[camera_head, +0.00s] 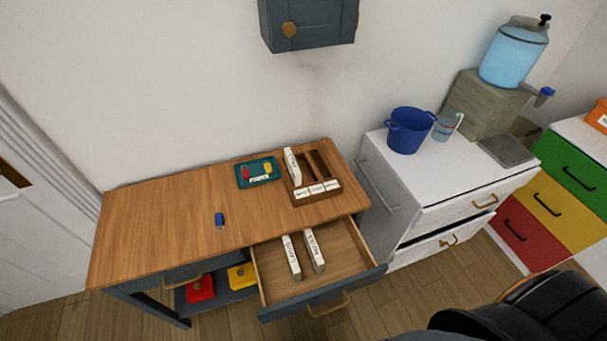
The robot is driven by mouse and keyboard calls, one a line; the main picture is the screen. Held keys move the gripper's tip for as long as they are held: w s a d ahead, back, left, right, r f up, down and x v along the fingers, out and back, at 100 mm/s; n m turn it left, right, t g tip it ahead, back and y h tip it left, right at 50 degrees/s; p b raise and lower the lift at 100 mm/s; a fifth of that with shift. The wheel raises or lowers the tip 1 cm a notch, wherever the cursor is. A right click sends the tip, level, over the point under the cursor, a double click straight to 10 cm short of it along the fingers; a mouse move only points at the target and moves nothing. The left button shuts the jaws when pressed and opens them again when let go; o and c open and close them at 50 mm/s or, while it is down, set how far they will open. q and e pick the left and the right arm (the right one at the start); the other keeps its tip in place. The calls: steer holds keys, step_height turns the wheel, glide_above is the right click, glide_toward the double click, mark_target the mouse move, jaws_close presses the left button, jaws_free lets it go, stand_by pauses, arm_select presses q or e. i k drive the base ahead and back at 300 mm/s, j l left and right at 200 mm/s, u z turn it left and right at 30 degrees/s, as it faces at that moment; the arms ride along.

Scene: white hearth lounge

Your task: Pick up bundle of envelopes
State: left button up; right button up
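Two white labelled bundles stand on edge in the open drawer (348,258) of the wooden desk: a left bundle (291,258) and a right bundle (314,250). A third white labelled bundle (292,167) stands upright at the left side of a brown wooden organizer (301,199) on the desktop. The labels are too small to read surely, so I cannot tell which bundle is the envelopes. Neither gripper shows in the head view. A dark rounded part, which looks like my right arm, fills the lower right corner.
The desktop (155,230) holds a teal tray (243,180) with small coloured items and a blue object (220,220). Red (200,290) and yellow (241,275) items lie below. A white cabinet (378,160) with a blue bucket (410,131) stands right. A dark wall cabinet (325,22) hangs above.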

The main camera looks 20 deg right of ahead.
mark_target(291, 258)
steer(key=k+j+u, duration=0.25)
steer(key=k, duration=0.35)
steer(key=k+j+u, duration=0.25)
steer(key=k+j, duration=0.15)
steer(key=k, duration=0.15)
